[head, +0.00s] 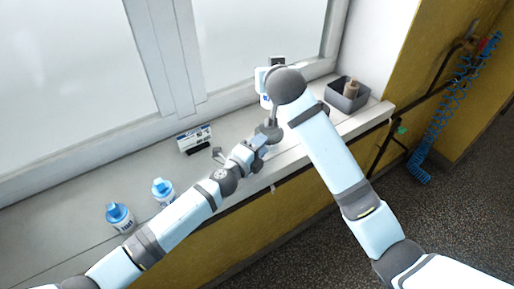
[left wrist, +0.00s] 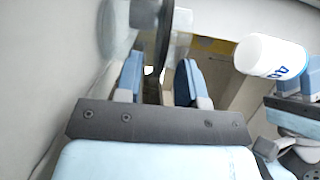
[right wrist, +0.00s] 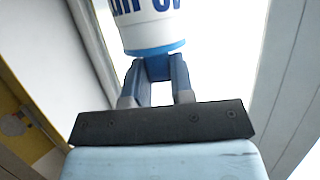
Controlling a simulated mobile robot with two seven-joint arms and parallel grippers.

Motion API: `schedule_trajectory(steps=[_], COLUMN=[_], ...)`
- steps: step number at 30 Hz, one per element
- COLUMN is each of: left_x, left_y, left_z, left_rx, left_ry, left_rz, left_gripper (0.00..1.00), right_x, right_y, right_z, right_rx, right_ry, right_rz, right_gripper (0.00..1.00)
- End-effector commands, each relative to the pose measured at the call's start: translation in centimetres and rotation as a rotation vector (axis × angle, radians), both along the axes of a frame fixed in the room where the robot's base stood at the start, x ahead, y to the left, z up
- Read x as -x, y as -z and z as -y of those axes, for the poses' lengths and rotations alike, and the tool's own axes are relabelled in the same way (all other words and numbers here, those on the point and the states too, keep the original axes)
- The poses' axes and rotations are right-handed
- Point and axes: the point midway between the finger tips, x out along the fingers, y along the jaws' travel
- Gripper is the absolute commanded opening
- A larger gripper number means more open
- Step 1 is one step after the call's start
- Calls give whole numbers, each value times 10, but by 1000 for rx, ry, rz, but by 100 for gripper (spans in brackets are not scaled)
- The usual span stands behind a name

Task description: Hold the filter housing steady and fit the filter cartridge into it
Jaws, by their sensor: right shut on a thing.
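The filter cartridge is a white cylinder with blue lettering and a blue end (right wrist: 148,25). My right gripper (right wrist: 165,72) is shut on its blue end. In the left wrist view the cartridge (left wrist: 270,55) is at the upper right; in the head view it is partly behind my right wrist. The filter housing seems to be the grey, partly clear body (left wrist: 165,35) in front of my left gripper (left wrist: 158,78). Its dark part reaches between the fingers, which stand apart with a gap showing. In the head view my left gripper (head: 262,143) is just below the grey body (head: 268,128).
A small labelled box (head: 195,138) is against the window side. A grey bin (head: 347,97) with a tan item is at right. A blue coiled hose (head: 440,115) hangs beyond.

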Motion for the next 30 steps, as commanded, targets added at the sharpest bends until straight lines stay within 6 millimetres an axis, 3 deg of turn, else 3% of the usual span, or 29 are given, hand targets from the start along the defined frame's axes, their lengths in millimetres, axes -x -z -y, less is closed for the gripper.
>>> schedule_trajectory(steps=[3,8,17,30], left_x=[0,0,0,0], left_y=[0,0,0,0], left_z=[0,0,0,0], left_rx=[0,0,0,0], left_ry=[0,0,0,0], left_rz=[0,0,0,0], left_gripper=[34,0,0,0], right_x=[0,0,-2,-2], right_y=[0,0,2,1], right_z=[0,0,1,4], right_rx=[0,0,7,5], right_ry=[0,0,-54,-437], right_rz=[0,0,-8,-4], right_gripper=[0,0,0,0])
